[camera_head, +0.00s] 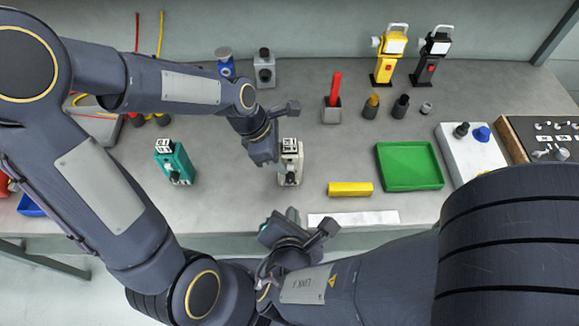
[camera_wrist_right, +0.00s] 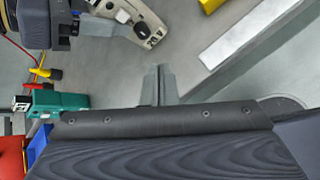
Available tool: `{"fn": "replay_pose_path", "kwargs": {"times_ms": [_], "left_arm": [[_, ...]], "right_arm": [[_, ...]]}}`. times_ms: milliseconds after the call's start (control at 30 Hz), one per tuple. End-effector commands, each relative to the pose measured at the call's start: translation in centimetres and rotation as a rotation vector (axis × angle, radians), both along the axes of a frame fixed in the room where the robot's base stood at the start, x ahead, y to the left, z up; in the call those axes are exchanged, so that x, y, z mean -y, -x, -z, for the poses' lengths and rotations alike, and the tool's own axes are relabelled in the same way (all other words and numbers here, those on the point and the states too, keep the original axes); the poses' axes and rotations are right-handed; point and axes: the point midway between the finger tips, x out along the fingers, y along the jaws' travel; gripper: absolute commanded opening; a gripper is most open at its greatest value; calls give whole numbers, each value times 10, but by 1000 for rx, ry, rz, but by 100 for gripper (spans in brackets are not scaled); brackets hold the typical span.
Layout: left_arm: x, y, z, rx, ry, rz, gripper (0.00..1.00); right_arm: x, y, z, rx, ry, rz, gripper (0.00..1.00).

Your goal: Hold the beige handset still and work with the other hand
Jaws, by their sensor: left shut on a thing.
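The beige handset (camera_head: 291,165) is near the front middle of the grey bench. It has a dark knob on its face and a black-and-white label on top. My left gripper (camera_head: 275,154) is shut on its left side and hides part of it. In the right wrist view the beige handset (camera_wrist_right: 143,22) is at the top, beside the dark left gripper (camera_wrist_right: 75,24). My right gripper (camera_head: 272,228) is in front of the bench edge, apart from the handset. In the right wrist view its fingers (camera_wrist_right: 158,84) lie together with nothing between them.
A teal handset (camera_head: 176,163) stands to the left. A yellow block (camera_head: 350,189), a white strip (camera_head: 353,219) and a green tray (camera_head: 409,166) are to the right. Behind stand a red rod in a grey holder (camera_head: 332,109) and yellow (camera_head: 387,55) and black (camera_head: 430,58) lamp-like devices.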

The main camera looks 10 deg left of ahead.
Motion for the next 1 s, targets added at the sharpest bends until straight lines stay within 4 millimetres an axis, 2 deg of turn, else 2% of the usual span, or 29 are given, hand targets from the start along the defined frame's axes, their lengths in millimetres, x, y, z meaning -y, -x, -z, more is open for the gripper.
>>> {"fn": "replay_pose_path", "kwargs": {"times_ms": [500, 700, 1000], "left_arm": [[0, 1, 0, -3, 1, 1, 13], [1, 1, 0, -3, 1, 1, 13], [1, 1, 0, -3, 1, 1, 13]], "right_arm": [[-18, -65, 0, -2, -2, 9, 0], [-21, -77, 0, -2, -1, 6, 0], [-21, -79, 0, -1, -1, 7, 0]]}}
